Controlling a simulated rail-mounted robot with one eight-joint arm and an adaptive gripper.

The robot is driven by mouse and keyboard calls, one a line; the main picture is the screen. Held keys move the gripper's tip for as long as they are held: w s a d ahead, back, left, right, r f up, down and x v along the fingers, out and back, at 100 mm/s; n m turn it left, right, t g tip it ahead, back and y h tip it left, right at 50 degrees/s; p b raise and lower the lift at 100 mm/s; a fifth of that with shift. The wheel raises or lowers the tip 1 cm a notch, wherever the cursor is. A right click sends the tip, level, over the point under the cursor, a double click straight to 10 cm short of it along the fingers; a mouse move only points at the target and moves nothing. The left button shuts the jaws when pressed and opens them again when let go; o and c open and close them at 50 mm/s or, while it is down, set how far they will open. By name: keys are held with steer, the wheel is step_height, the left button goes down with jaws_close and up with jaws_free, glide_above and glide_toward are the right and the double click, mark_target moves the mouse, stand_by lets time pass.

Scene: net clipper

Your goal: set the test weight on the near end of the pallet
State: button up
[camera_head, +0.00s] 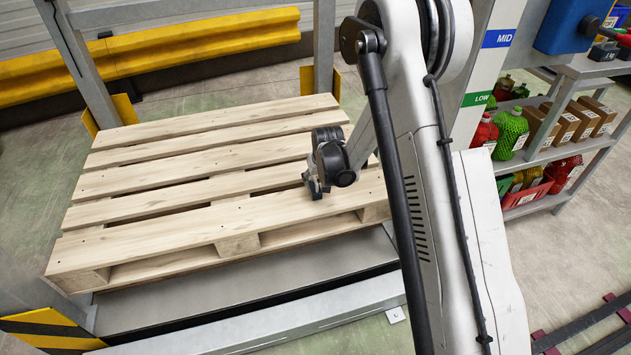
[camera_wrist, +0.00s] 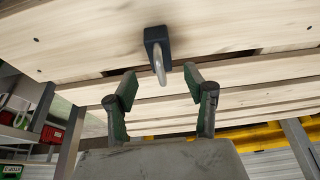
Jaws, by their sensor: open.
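The test weight (camera_wrist: 154,35), a small dark block with a pale metal ring handle, shows in the wrist view against a light board of the wooden pallet (camera_wrist: 80,35). My gripper (camera_wrist: 161,76) is open, its two green-and-black fingers spread apart. The ring lies just ahead of the fingertips, roughly midway between them, and is not clamped. In the head view my gripper (camera_head: 316,190) is low over the near board at the right part of the pallet (camera_head: 150,227). I cannot make out the weight there; the gripper appears to hide it.
The pallet lies on a grey metal platform (camera_head: 150,309). A yellow guard rail (camera_head: 200,40) runs behind it, with grey posts between. A shelf (camera_head: 560,150) with green and red bottles and cardboard boxes stands at the right. The pallet's left boards are bare.

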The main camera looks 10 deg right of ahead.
steer(key=s+r+t+p, duration=0.1)
steer(key=s+r, duration=0.8)
steer(key=r, duration=0.5)
steer(key=s+r, duration=0.8)
steer(key=r, duration=0.6)
steer(key=s+r, duration=0.2)
steer(key=s, duration=0.8)
steer(key=s+r+t, duration=0.1)
steer(key=s+r, duration=0.2)
steer(key=s, duration=0.8)
steer(key=shift+s+m+t, duration=0.25)
steer(key=shift+m+t, duration=0.05)
steer(key=shift+r, duration=0.1)
step_height(320, 180, up, 14)
steer(key=p, duration=1.4)
